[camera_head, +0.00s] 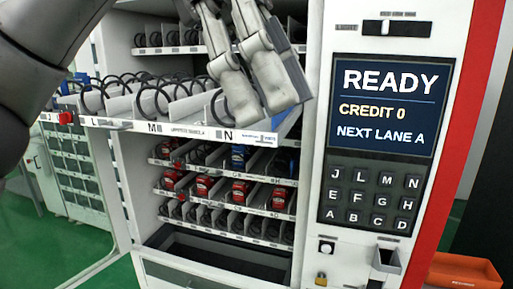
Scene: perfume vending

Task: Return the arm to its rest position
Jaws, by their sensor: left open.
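My left arm (30,75) comes in from the upper left. My left gripper (265,108) points downward in front of the vending machine (310,130), over the right part of a shelf tray (175,128). Its fingers are open, and I see nothing held between them. The tray carries labels L, M and N, stands out farther than the shelves below, and holds dark spiral coils. The gripper hides part of the tray's right end. I cannot tell whether the fingertips touch the tray. My right gripper is not in view.
Lower shelves hold red packs (203,187) and a blue pack (240,157). The screen (388,108) reads READY, CREDIT 0, NEXT LANE A, above a lettered keypad (368,201). A glass door stands open at left. An orange bin (465,270) is at lower right.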

